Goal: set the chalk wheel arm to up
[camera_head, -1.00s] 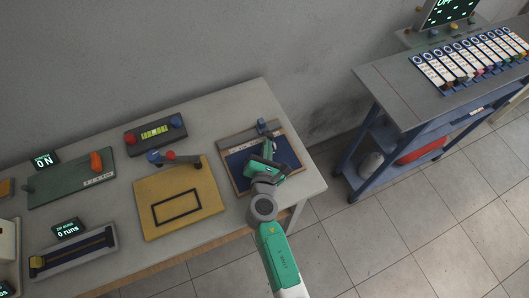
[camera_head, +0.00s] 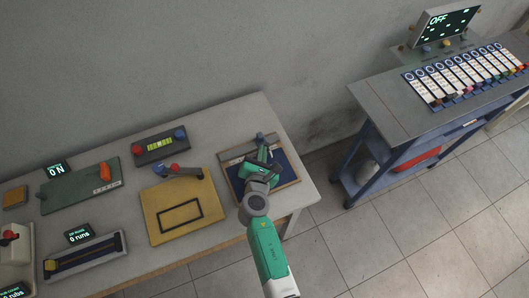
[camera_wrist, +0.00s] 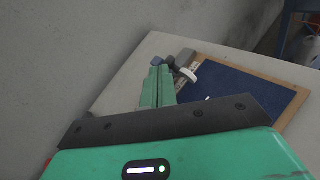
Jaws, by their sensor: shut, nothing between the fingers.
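The chalk wheel unit is a wooden board with a dark blue panel (camera_head: 289,166) at the right end of the table; it also shows in the wrist view (camera_wrist: 245,92). A blue knob (camera_head: 260,137) stands at its back edge; in the wrist view the knob (camera_wrist: 170,61) is right beside my fingertips. A white wheel (camera_wrist: 188,73) is just right of it, in front of a grey block (camera_wrist: 185,57). My gripper (camera_head: 262,152) is shut and empty, low over the board's back left part (camera_wrist: 157,66). I cannot tell whether it touches the knob. The arm's link is mostly hidden.
A yellow board (camera_head: 155,225) with a red and blue knobbed arm is close on the left. A dark box (camera_head: 160,146) with two knobs stands behind it. A blue cart (camera_head: 400,120) stands apart on the right. The wall is close behind the table.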

